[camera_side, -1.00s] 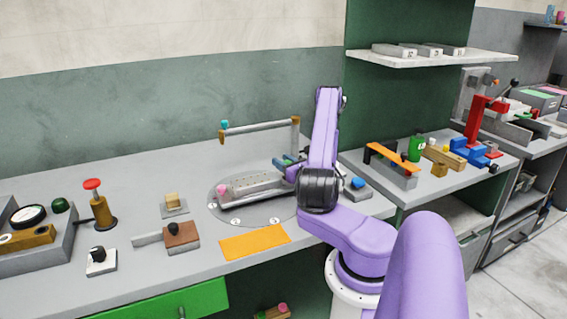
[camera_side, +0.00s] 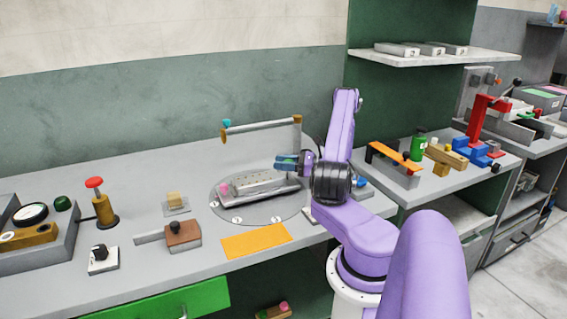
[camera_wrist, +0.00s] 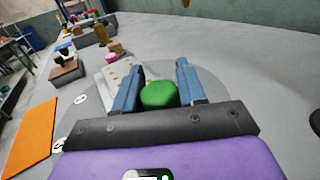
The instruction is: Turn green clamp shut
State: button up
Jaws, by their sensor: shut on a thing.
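The green clamp (camera_wrist: 160,95) shows as a rounded green knob between the two blue fingers of my gripper (camera_wrist: 158,85) in the wrist view. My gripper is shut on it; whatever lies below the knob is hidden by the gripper. In the side view my gripper (camera_side: 287,162) is at the back right of a grey perforated plate (camera_side: 262,187), and the green knob is hard to make out there. A pink knob (camera_side: 224,188) sits at the plate's left end; it also shows beyond the fingers in the wrist view (camera_wrist: 111,58).
The plate lies on a round turntable (camera_side: 235,208) with white marks. A raised bar (camera_side: 260,127) stands behind it. An orange mat (camera_side: 255,241) lies in front; a brown block (camera_side: 183,235) is at left. The bench behind the bar is clear.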

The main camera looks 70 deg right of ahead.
jog(key=n+g+y, duration=0.1)
jog(key=y, duration=0.1)
jog(key=n+g+y, duration=0.1)
jog(key=n+y, duration=0.1)
jog(key=n+g+y, duration=0.1)
jog(key=y, duration=0.1)
jog(key=shift+s+a+n+y, duration=0.2)
jog(key=shift+a+n+y, duration=0.1)
jog(key=shift+s+a+n+g+y, duration=0.15)
jog(key=shift+n+g+y, duration=0.8)
jog(key=shift+g+y, duration=0.1)
jog(key=shift+s+a+n+g+y, duration=0.1)
jog(key=shift+a+n+g+y, duration=0.05)
jog(key=shift+n+g+y, duration=0.85)
jog(key=shift+g, duration=0.35)
jog(key=o, duration=1)
jog(key=shift+c, duration=0.2)
jog(key=shift+r, duration=0.1)
